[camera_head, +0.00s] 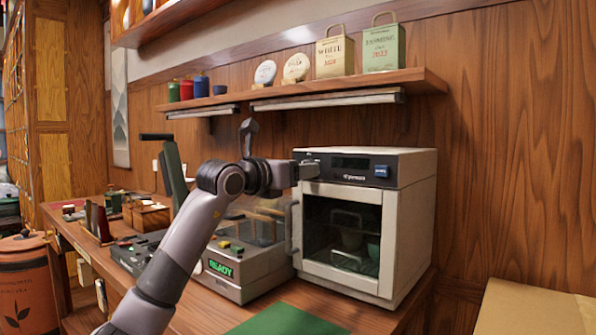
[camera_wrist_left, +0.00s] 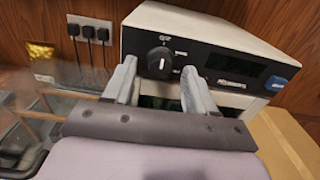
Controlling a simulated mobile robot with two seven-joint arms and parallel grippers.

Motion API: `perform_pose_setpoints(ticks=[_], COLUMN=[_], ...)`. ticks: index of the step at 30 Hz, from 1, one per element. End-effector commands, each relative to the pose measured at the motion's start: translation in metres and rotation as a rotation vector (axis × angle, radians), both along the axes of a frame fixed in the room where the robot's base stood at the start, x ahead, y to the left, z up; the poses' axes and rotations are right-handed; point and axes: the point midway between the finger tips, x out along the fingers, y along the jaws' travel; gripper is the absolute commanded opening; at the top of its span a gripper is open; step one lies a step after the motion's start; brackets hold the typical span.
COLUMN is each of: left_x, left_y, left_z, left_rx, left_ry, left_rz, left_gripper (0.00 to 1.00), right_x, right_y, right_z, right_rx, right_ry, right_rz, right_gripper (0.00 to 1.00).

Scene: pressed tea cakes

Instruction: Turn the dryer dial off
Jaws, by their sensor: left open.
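The dryer (camera_head: 408,215) is a cream box with a dark front panel and a glass door, standing on the wooden counter. Its black round dial (camera_wrist_left: 157,59) shows in the left wrist view on the panel, with small labels around it. A light mark shows on the dial, but which label it points at is too small to tell. My left gripper (camera_head: 308,170) is at the panel's left end and hides the dial in the head view. In the left wrist view its open fingers (camera_wrist_left: 158,76) are either side of the dial; contact cannot be told. My right gripper is out of view.
The dryer's door handle (camera_head: 291,228) is below my left gripper. A machine with a green READY display (camera_head: 221,268) stands left of the dryer. A shelf (camera_head: 350,88) with tins and bags hangs above. A green mat (camera_head: 288,320) lies in front.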

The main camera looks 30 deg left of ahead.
Motion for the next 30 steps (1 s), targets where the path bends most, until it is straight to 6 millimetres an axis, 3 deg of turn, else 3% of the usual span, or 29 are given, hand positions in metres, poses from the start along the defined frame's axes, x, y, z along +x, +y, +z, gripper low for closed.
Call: perform_pose_setpoints(ticks=[15, 30], left_x=[-0.061, -0.067], left_y=[0.005, 0.005], left_z=[-0.001, 0.000], left_rx=[0.001, 0.000], left_ry=[0.000, 0.001], left_rz=[0.001, 0.000], left_gripper=[0.56, 0.56], right_x=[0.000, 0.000], right_y=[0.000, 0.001], right_z=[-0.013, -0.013], right_rx=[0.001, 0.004], right_ry=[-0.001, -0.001], right_rz=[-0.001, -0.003], right_gripper=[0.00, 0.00])
